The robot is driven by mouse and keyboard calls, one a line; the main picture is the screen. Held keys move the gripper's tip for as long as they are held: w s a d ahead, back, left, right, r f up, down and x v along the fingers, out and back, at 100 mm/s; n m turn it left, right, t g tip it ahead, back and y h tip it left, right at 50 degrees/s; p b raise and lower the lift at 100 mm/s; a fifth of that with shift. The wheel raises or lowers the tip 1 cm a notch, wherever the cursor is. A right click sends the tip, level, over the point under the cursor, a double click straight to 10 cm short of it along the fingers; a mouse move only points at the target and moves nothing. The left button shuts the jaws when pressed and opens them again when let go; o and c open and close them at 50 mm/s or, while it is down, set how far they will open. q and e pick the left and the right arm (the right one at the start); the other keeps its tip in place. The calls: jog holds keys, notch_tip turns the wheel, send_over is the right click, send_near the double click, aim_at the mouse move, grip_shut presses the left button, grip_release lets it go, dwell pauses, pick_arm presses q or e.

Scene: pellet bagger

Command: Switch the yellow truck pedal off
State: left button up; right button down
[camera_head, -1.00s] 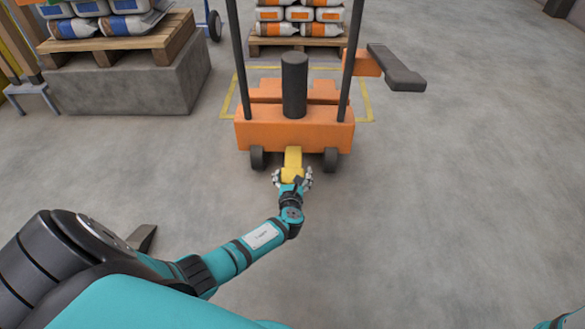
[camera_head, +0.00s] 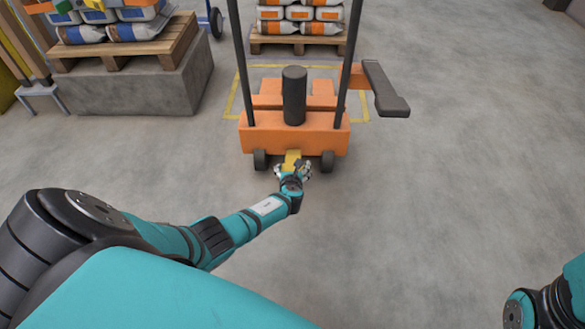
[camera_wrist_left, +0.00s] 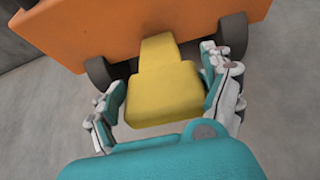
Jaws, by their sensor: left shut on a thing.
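The yellow pedal (camera_head: 292,157) sticks out low from the front of the orange truck (camera_head: 290,139), between its two dark wheels. My left gripper (camera_head: 292,171) is at the pedal's near end. In the left wrist view, the pedal (camera_wrist_left: 162,92) lies between the two fingers of my left gripper (camera_wrist_left: 165,95), which is shut on it. The pedal's near underside is hidden by the wrist. Part of my right arm shows at the lower right in the head view, but its gripper is out of frame.
The truck has a dark upright post (camera_head: 294,95) and a dark handle (camera_head: 384,88) on its right. A pallet (camera_head: 130,45) with bags sits on a concrete block at the left. Another loaded pallet (camera_head: 298,41) stands behind the truck. The floor at the right is clear.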

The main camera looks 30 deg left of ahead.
pick_arm(q)
jog(key=shift+w+a+r, duration=0.15)
jog(key=shift+w+r, duration=0.1)
jog(key=shift+r, duration=0.15)
jog(key=o, duration=1.4)
jog(key=shift+o, duration=0.9)
jog(key=shift+s+f, duration=0.1)
jog(key=shift+s, duration=0.1)
jog(key=shift+s+d+r, duration=0.25)
jog(key=shift+s+d, duration=0.2)
jog(key=shift+s, duration=0.05)
jog(key=v, duration=1)
jog(key=shift+s+r, duration=0.15)
jog(key=shift+r, duration=0.05)
